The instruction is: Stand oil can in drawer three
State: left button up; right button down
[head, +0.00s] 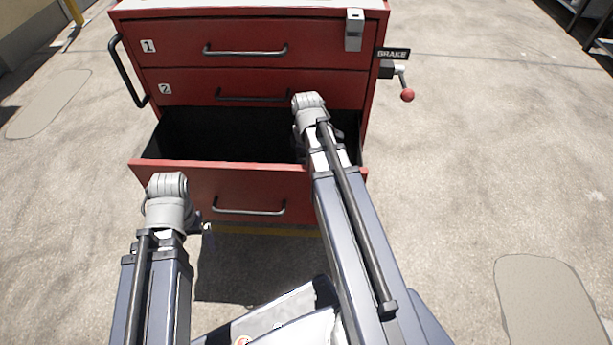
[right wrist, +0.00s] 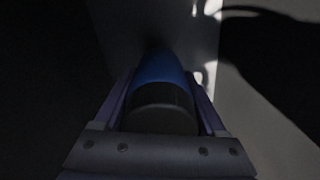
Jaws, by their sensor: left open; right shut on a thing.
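The third drawer (head: 273,184) of the red cabinet is pulled open; its inside is dark. My right arm reaches over the drawer front into its right part, and the arm hides the right gripper in the head view. In the right wrist view my right gripper (right wrist: 160,82) is shut on the oil can (right wrist: 161,66), which shows as a blue rounded body with a dark part nearer the camera. Whether the can touches the drawer floor I cannot tell. My left gripper (head: 206,229) is open, low in front of the drawer's left part, partly hidden by its wrist.
Closed drawers one (head: 180,46) and two (head: 190,86) sit above the open one. A brake lever with a red knob (head: 407,95) sticks out at the cabinet's right, and a side handle (head: 126,75) at its left. The concrete floor either side is clear.

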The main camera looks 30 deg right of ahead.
jog(key=shift+f+b, duration=1.65)
jog(key=shift+f, duration=0.15)
jog(key=shift+f, duration=0.2)
grip_release()
jog(key=shift+r, duration=0.15)
notch_tip(320, 180, up, 12)
jog(key=p, duration=1.2)
jog(key=shift+r, duration=0.1)
